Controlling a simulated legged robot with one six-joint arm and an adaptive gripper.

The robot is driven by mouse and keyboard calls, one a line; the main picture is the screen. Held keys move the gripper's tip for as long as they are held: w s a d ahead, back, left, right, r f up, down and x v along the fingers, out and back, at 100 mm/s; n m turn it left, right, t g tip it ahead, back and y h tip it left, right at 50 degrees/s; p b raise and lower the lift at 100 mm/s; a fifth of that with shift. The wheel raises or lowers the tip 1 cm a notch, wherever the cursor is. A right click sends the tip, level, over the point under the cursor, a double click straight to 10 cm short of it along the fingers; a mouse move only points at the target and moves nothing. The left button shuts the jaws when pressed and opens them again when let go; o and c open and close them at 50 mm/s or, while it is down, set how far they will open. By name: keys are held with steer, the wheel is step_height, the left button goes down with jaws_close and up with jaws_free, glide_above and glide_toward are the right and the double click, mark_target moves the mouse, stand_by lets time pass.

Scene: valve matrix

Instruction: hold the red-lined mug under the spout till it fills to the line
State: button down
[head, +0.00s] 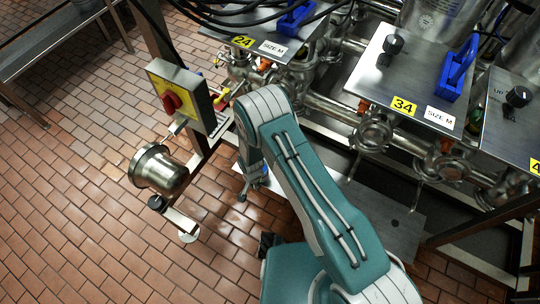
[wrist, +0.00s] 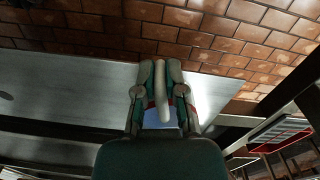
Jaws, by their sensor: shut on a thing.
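My gripper (wrist: 160,75) is shut on a pale, narrow upright piece, which looks like the handle of the red-lined mug (wrist: 160,85). A bit of red and a bluish-white patch show just behind it, between the fingers. The rest of the mug is hidden by the gripper. In the head view my gripper (head: 250,185) hangs low beyond my bent arm, left of the pipework, with a small blue patch beside it. I cannot make out a spout for certain, nor the level in the mug.
A yellow box with a red knob (head: 172,102) and a steel bell-shaped vessel (head: 158,170) stand to the left on a post. Valve panels, including panel 34 (head: 404,80), and steel pipes fill the right. Open brick floor (head: 80,200) lies at left.

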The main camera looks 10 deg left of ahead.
steer(key=s+r, duration=0.1)
steer(key=s+a+r, duration=0.1)
steer(key=s, duration=0.1)
steer(key=s+a+r, duration=0.1)
steer(key=shift+s, duration=0.3)
stand_by(0.6)
steer(key=shift+d, duration=0.1)
